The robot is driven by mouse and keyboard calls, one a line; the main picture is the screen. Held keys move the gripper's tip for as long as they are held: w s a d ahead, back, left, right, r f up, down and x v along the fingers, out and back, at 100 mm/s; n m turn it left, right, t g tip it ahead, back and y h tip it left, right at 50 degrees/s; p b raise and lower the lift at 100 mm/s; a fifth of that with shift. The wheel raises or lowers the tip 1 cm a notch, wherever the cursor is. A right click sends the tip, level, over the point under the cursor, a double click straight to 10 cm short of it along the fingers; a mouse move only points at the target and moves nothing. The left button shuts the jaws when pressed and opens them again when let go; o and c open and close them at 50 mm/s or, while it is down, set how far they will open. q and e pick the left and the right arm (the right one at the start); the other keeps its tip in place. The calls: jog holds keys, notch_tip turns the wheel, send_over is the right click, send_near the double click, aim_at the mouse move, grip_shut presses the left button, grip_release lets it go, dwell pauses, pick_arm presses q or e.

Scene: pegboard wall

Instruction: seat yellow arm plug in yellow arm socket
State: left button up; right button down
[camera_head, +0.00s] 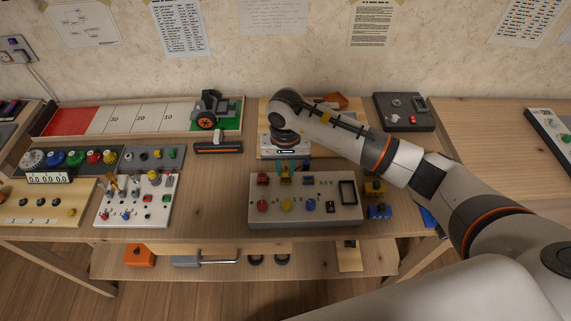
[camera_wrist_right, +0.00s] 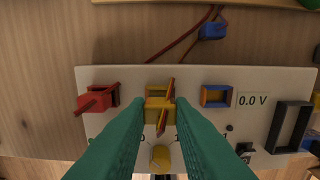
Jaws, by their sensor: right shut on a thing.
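The pale panel box (camera_head: 345,215) stands on the bench with red, yellow and blue sockets in a row. My right gripper (camera_head: 285,167) points down at the middle of this row. In the right wrist view its teal fingers (camera_wrist_right: 158,112) are shut on the yellow arm plug (camera_wrist_right: 161,121), at the yellow arm socket (camera_wrist_right: 154,89). The fingers hide part of both, so I cannot tell how deep the plug sits. A red piece with a slanted bar is at the red socket (camera_wrist_right: 98,97). The blue socket (camera_wrist_right: 216,96) looks empty. My left gripper is not in view.
A blue plug (camera_wrist_right: 212,31) with a dark red lead lies behind the box. Red, yellow and blue round knobs (camera_head: 286,205) line the box front. Yellow (camera_head: 375,188) and blue (camera_head: 380,211) pieces stand to its right. Bare bench (camera_head: 210,195) lies to its left.

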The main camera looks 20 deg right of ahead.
aim_at(286, 170)
dwell(0.4)
jog(key=shift+b, duration=0.35)
jog(key=shift+b, duration=0.3)
dwell(0.8)
jog(key=shift+f+b, duration=1)
jog(key=c, duration=1.2)
grip_release()
jog(key=shift+r, duration=0.1)
jog(key=shift+r+p, duration=1.25)
jog(key=shift+r, duration=1.25)
